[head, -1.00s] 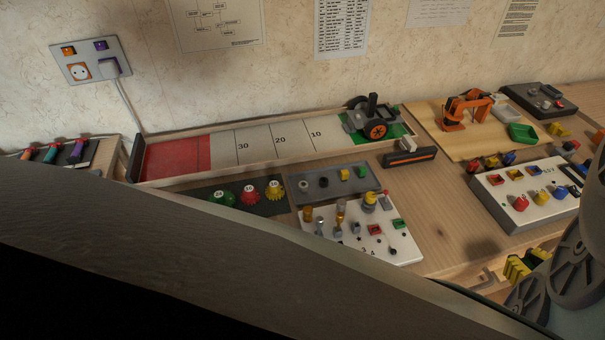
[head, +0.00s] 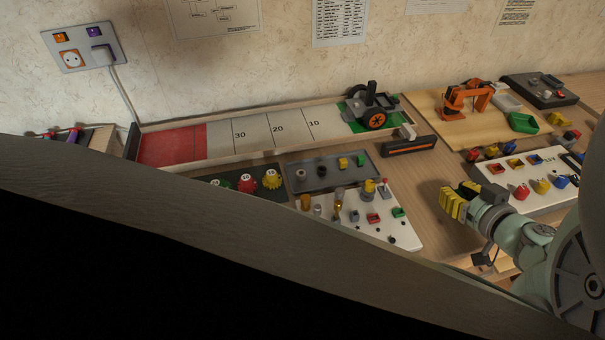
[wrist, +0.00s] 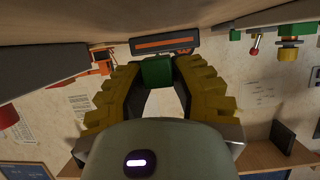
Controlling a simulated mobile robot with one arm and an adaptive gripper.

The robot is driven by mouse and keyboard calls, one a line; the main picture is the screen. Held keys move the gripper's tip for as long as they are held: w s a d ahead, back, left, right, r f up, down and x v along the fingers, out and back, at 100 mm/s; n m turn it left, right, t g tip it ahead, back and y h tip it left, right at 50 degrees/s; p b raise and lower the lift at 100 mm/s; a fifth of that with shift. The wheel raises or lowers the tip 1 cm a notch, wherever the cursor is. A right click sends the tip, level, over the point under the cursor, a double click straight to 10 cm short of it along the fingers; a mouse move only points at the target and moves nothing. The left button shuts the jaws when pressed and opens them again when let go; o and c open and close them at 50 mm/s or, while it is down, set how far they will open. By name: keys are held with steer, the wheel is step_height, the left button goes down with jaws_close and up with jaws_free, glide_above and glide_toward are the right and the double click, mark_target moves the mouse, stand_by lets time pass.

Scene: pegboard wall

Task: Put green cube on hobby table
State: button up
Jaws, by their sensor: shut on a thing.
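The green cube (wrist: 156,71) sits between the tips of my yellow ribbed fingers in the wrist view. My gripper (wrist: 157,78) is shut on it. In the head view my gripper (head: 455,206) is over the front part of the wooden hobby table (head: 428,185), between the white switch panel and the white button box. The cube is hidden behind the fingers there. I cannot tell the exact gap between the cube and the tabletop.
A white switch panel (head: 376,228) lies left of my gripper; a button box (head: 530,177) lies right. Behind stand a black-and-orange block (head: 409,147), a grey tray (head: 335,179) with small blocks, and an orange robot arm model (head: 464,99). Bare wood shows around the gripper.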

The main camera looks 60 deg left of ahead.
steer(key=shift+s+a+f, duration=0.1)
steer(key=shift+f, duration=1.25)
steer(key=shift+b, duration=0.3)
steer(key=shift+f, duration=0.15)
steer(key=o, duration=0.7)
